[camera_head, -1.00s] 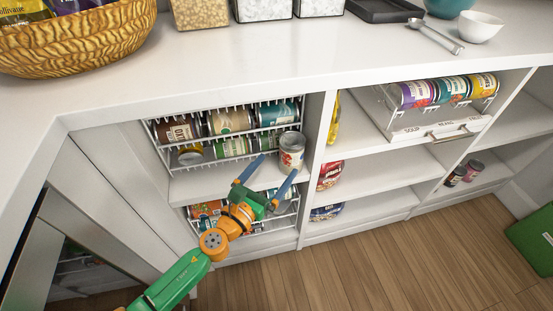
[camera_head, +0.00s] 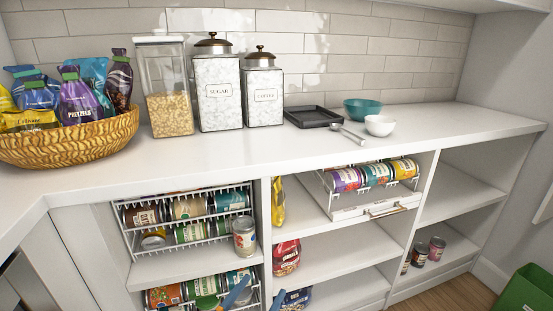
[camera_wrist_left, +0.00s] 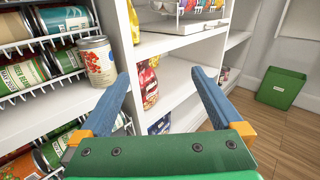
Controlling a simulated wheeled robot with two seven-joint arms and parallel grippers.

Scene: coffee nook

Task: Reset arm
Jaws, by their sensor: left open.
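My left gripper (camera_wrist_left: 160,88) is open and empty in the left wrist view. Its two blue fingers stand apart in front of the open shelves. In the head view only the blue fingertips of my left gripper (camera_head: 257,293) show at the bottom edge, before the lower can rack. A single can (camera_head: 244,237) stands upright on the shelf beside the upper can rack (camera_head: 127,228). The can also shows left of the fingers in the left wrist view (camera_wrist_left: 97,62), apart from them. My right gripper is in neither view.
The white counter (camera_head: 230,158) holds a snack basket (camera_head: 75,140), canisters, a black tray (camera_head: 312,117) and two bowls. A green bin (camera_wrist_left: 281,88) stands on the floor at right.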

